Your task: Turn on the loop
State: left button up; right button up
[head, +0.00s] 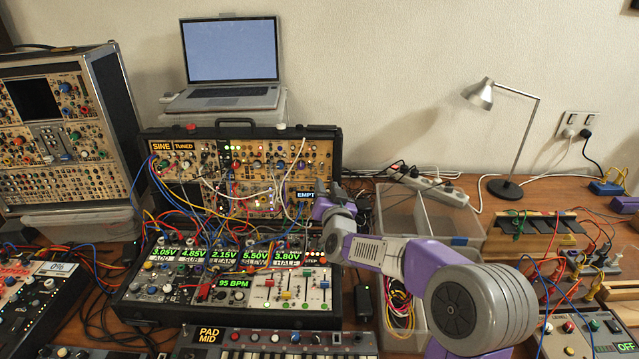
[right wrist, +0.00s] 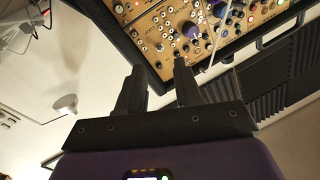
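A modular synth case (head: 240,165) stands open on the table, its upper panel full of knobs, jacks and patch cables. A small display reading "EMPT" (head: 306,195), cut off at its right side, sits at the panel's lower right. My right gripper (head: 322,208) is just beside this display and hides the panel corner there. In the right wrist view my two dark fingers (right wrist: 158,72) stand apart with nothing between them, and the tan panel (right wrist: 165,30) lies beyond their tips. I cannot tell whether they touch it. My left gripper is not in view.
A mixer section with voltage displays (head: 225,280) lies in front. A keyboard (head: 270,342) is at the front edge. A laptop (head: 230,65) stands behind. A clear bin (head: 455,225), desk lamp (head: 507,188) and wired boards are to the right. Loose cables cross the panels.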

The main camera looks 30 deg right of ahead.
aim_at(322, 172)
jog(key=shift+b+x, duration=0.35)
jog(key=shift+x, duration=3.3)
jog(key=shift+c, duration=0.2)
grip_shut()
